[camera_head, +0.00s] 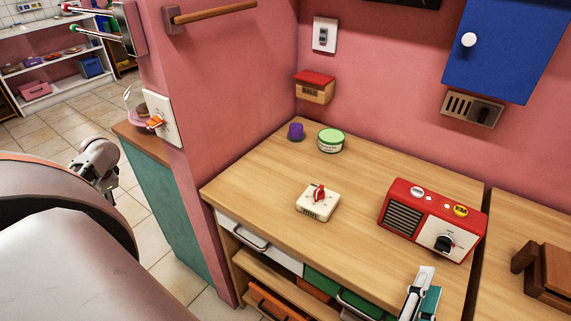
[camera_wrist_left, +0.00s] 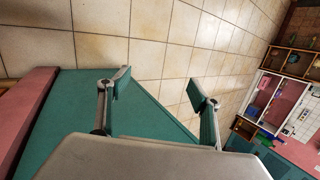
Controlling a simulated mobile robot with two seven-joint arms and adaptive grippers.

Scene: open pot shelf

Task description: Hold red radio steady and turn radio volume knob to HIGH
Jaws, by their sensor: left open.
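The red radio (camera_head: 432,219) stands upright on the wooden counter in the head view. Its volume knob (camera_head: 443,242) is black, on a white panel at the right of its front, beside a dark speaker grille. The panel lettering is too small to read. My right gripper (camera_head: 423,293) is at the bottom edge of the head view, just in front of and below the radio, apart from it. Only its pale and teal finger parts show, and its opening is unclear. My left gripper (camera_wrist_left: 161,92) is open and empty in the left wrist view, over floor tiles, far from the radio.
The counter (camera_head: 260,205) also holds a white timer with a red knob (camera_head: 318,200), a green-lidded tub (camera_head: 331,140) and a purple cup (camera_head: 296,131). A pink wall corner (camera_head: 190,190) stands left of the counter. A brown wooden object (camera_head: 545,275) is at the right.

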